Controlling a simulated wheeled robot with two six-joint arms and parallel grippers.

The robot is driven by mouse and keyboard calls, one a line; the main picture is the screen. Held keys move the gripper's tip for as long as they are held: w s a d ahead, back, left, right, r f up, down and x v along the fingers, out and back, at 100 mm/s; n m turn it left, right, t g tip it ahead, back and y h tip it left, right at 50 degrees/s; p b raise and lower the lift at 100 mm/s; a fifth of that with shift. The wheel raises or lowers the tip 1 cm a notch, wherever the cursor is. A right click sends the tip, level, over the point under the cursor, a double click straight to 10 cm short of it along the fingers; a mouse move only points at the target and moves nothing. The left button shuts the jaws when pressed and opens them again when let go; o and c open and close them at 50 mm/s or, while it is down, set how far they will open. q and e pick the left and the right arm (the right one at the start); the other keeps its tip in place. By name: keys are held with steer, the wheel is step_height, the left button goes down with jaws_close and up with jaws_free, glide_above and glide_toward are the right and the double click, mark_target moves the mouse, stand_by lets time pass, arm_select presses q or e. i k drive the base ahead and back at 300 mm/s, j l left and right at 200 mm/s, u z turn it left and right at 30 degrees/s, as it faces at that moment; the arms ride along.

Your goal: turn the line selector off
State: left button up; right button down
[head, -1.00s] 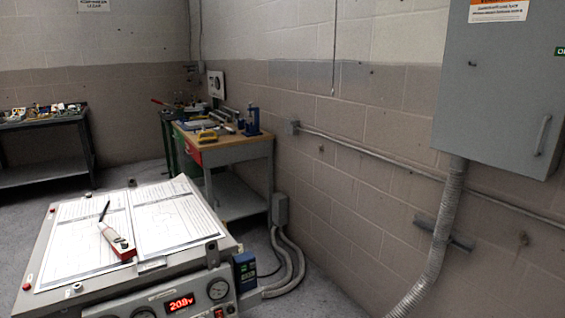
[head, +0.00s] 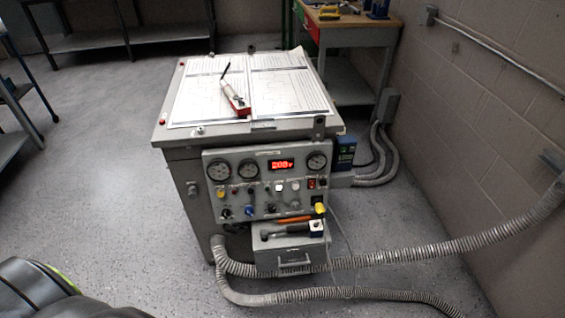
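The grey test bench (head: 180,150) stands in the middle of the head view with its control panel (head: 232,190) facing me. The panel carries round gauges, a lit red display (head: 281,164) that seems to read 208 V, and rows of small knobs and switches. A yellow knob (head: 192,189) is at the left, a dark blue knob (head: 249,210) lower in the middle, and a larger yellow part (head: 320,207) at the right. A small orange-red switch (head: 312,183) is above it. I cannot tell which is the line selector, nor its setting. Neither gripper is in view.
Tools sit on a drawer box (head: 290,257) below the panel. Ribbed conduits (head: 400,258) cross the floor at the right. Open floor (head: 110,190) lies to the left.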

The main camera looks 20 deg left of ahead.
mark_target(248, 210)
steer(key=u, duration=1.05)
